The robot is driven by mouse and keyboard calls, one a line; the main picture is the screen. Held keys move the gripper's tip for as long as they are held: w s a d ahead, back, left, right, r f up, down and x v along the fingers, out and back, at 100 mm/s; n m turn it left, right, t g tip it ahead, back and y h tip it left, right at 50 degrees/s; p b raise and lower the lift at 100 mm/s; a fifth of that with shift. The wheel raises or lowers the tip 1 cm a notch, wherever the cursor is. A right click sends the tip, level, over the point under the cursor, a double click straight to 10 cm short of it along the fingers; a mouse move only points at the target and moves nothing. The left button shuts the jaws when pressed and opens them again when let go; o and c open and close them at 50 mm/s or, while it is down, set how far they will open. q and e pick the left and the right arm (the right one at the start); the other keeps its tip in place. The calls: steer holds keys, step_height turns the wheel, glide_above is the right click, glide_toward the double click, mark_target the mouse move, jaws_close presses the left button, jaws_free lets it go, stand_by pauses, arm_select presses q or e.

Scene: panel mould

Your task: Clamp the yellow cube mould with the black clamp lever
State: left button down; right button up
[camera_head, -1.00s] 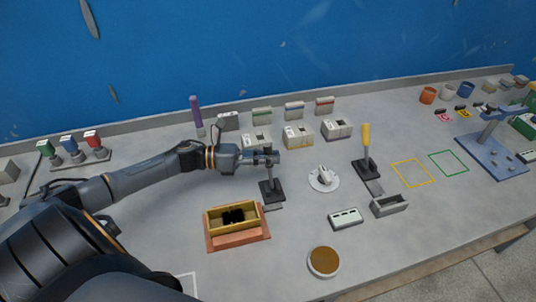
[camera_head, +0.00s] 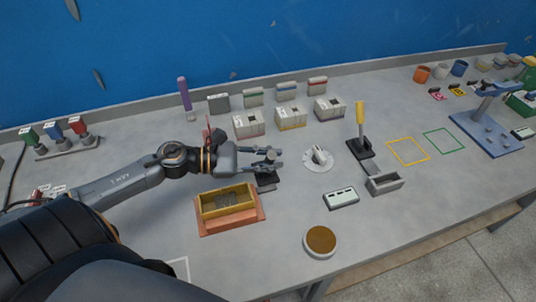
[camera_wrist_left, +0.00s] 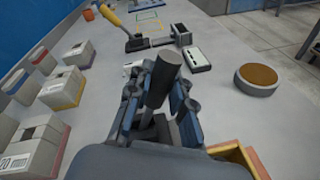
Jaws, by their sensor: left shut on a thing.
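The yellow mould (camera_head: 227,211) is an open rectangular box on an orange-red base (camera_head: 231,227), left of the black clamp in the head view. A corner of it shows at the bottom right of the left wrist view (camera_wrist_left: 232,156). The black clamp's base (camera_head: 266,183) stands at the mould's back right. My left gripper (camera_head: 277,158) is shut around the black lever low over this base. The lever's dark round handle (camera_wrist_left: 163,80) stands out between the fingers in the left wrist view. The fingers hide its lower part, and its exact tilt is unclear. My right gripper is not in view.
A second clamp with a yellow lever (camera_head: 360,120) and a grey open mould (camera_head: 385,184) stand to the right. A white dial (camera_head: 318,160), a white box (camera_head: 341,198) and a brown-filled round dish (camera_head: 320,241) lie nearby. Several labelled boxes (camera_head: 290,117) stand behind.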

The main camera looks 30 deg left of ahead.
arm_select(q)
steer(key=shift+s+d+f+m, duration=0.2)
steer(key=shift+s+d+m, duration=0.05)
steer(key=shift+m, duration=0.05)
stand_by(0.4)
steer(key=c, duration=1.2)
jaws_free()
steer(key=shift+s, duration=0.1)
steer(key=shift+o, duration=0.2)
steer(key=shift+v, duration=6.05)
steer(key=shift+s+d, duration=0.1)
